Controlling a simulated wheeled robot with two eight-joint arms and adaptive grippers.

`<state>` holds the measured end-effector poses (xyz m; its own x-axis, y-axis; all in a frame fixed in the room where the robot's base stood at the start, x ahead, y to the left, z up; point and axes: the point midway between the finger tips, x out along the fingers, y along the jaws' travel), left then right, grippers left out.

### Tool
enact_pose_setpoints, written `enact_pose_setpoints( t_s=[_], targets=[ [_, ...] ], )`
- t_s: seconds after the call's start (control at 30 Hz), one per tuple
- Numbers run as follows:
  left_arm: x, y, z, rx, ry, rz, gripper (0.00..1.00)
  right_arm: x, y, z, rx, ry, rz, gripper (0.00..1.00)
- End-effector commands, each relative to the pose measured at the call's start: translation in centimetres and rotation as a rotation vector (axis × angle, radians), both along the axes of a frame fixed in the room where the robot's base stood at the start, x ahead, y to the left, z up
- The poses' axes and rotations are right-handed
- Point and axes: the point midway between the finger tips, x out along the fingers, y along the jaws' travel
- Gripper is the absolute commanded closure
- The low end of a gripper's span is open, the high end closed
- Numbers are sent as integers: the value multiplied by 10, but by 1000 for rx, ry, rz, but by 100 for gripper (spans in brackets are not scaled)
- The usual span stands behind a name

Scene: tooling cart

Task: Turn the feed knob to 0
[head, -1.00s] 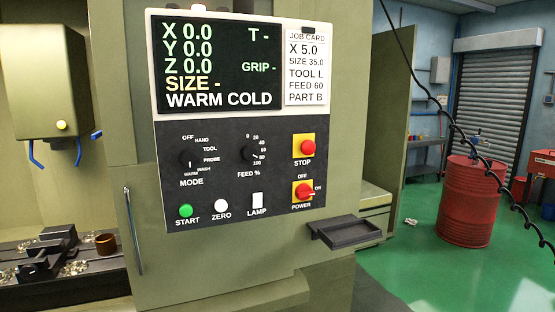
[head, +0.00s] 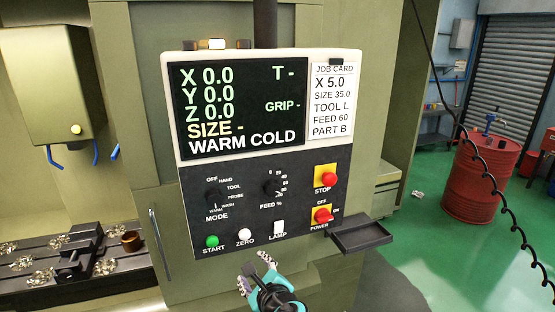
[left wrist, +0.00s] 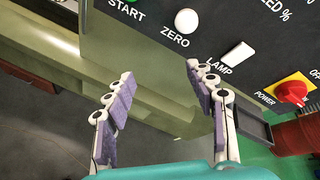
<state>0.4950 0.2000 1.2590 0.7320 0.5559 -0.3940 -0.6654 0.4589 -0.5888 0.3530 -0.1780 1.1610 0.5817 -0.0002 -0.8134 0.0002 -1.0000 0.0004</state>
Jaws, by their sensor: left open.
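The feed knob (head: 273,187) is a black dial on the dark control panel (head: 330,220), above the FEED % label. Its pointer appears turned to the lower right, near 80 to 100; the 0 mark is at the upper left of its scale. My left gripper (head: 256,273) is in front of the panel's lower edge, below the knob and apart from it. In the left wrist view the left gripper (left wrist: 160,78) is open and empty, its purple-padded fingers spread below the ZERO and LAMP buttons. The knob is outside that view. My right gripper is not in view.
The mode knob (head: 213,197), green start button (head: 212,241), white zero button (head: 245,235), lamp switch (head: 278,227), red stop button (head: 329,180) and red power switch (head: 322,215) surround the knob. A black tray (head: 360,236) juts out at the panel's lower right.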

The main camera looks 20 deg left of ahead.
Motion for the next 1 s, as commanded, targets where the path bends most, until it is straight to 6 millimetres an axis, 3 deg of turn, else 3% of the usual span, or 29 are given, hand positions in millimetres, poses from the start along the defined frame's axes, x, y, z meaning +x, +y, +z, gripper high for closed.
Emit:
enact_pose_setpoints(
  t_s=[0.03, 0.1, 0.2, 0.3, 0.47, 0.8, 1.0],
  targets=[
    [13, -12, 45, 135, 16, -54, 45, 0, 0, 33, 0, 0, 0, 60],
    [26, -27, 82, 326, 38, -111, 45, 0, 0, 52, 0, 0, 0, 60],
    [38, -46, 122, 545, 61, -161, 45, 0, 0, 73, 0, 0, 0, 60],
    [45, -61, 147, 689, 74, -184, 45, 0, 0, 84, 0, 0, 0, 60],
    [52, -67, 160, 784, 84, -192, 45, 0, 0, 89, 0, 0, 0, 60],
    [96, -37, 159, 786, 85, -191, 45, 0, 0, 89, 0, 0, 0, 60],
    [111, -27, 159, 785, 85, -192, 45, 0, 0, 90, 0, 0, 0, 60]
  ],
)
